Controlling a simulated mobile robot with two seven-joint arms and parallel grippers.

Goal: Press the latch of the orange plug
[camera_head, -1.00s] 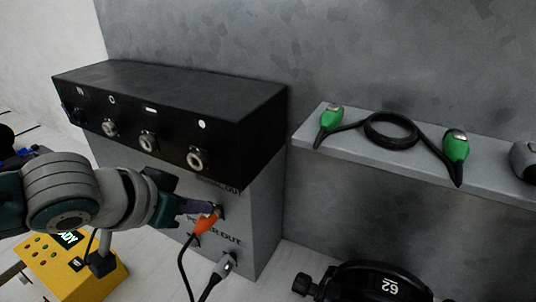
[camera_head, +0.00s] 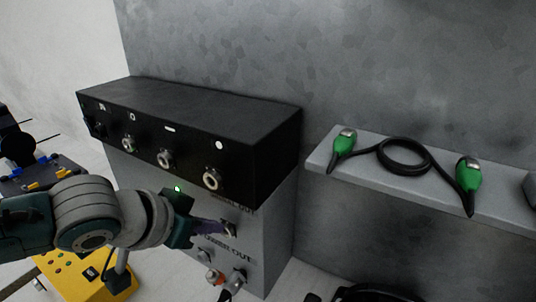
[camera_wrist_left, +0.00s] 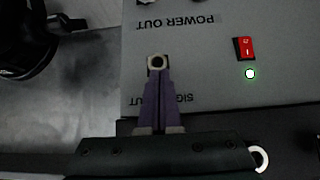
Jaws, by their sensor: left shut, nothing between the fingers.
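The orange plug (camera_head: 213,276) hangs low in front of the grey box, out of the socket, its metal end facing up. It is beside the grey plug (camera_head: 236,280). My left gripper (camera_head: 224,229) is shut and empty, its purple fingertips at the upper signal socket (camera_head: 229,229). In the left wrist view the shut fingertips (camera_wrist_left: 157,75) are right at the same socket (camera_wrist_left: 158,62), which shows an open hole. The plug's latch cannot be made out, and the orange plug is not visible in the wrist view.
A black box (camera_head: 200,125) with several sockets sits on the grey box (camera_head: 275,245). A shelf (camera_head: 420,185) at right holds a cable with green plugs (camera_head: 345,140). A red switch (camera_wrist_left: 243,48) has a lit green lamp (camera_wrist_left: 250,74). A yellow box (camera_head: 75,285) stands lower left.

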